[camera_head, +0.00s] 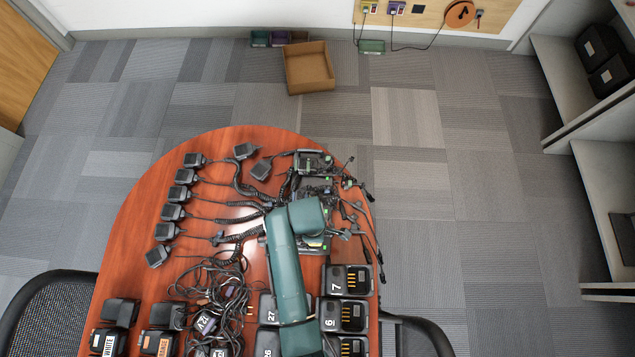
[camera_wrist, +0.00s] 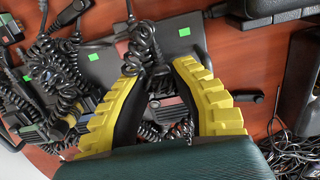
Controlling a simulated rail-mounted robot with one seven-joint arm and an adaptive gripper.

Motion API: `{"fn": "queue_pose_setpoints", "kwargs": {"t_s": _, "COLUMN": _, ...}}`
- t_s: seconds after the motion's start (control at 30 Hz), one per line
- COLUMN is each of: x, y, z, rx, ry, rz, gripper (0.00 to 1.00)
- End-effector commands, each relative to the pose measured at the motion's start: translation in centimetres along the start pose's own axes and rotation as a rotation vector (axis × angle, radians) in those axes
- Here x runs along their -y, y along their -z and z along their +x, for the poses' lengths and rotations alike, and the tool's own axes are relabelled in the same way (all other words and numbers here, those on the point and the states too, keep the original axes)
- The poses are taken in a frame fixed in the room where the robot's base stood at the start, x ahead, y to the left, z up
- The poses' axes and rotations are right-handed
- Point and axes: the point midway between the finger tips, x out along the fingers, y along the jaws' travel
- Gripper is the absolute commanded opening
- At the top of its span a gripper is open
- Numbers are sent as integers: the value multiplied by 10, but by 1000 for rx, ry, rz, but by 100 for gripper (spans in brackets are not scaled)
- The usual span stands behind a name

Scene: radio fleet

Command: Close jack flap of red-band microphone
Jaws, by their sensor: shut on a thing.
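My gripper (camera_wrist: 155,65) shows in the wrist view as two yellow ribbed fingers with black inner pads. Its tips close around a black coiled cord (camera_wrist: 148,45), just in front of a dark radio case with green stickers. A small dark part with a reddish face (camera_wrist: 169,102) lies between the fingers, partly hidden by coils; I cannot tell whether it is the red-band microphone. No jack flap can be made out. In the head view several black microphones (camera_head: 173,212) lie along the table's left side, with no red band visible. My teal arm hides the work spot there.
The rounded wooden table (camera_head: 140,240) holds radios with tangled cords at its right edge. A cable heap (camera_head: 215,285) and black chargers (camera_head: 346,280) crowd the front. An open cardboard box (camera_head: 309,68) stands on the floor behind. The table's left middle is clear.

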Motion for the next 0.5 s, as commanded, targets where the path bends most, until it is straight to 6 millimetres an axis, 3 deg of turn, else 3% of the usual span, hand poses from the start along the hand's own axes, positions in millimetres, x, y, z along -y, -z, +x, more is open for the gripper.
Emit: {"fn": "queue_pose_setpoints", "kwargs": {"t_s": 0.5, "x": 1, "y": 12, "z": 3, "rx": 430, "ry": 5, "rz": -8, "gripper": 0}}
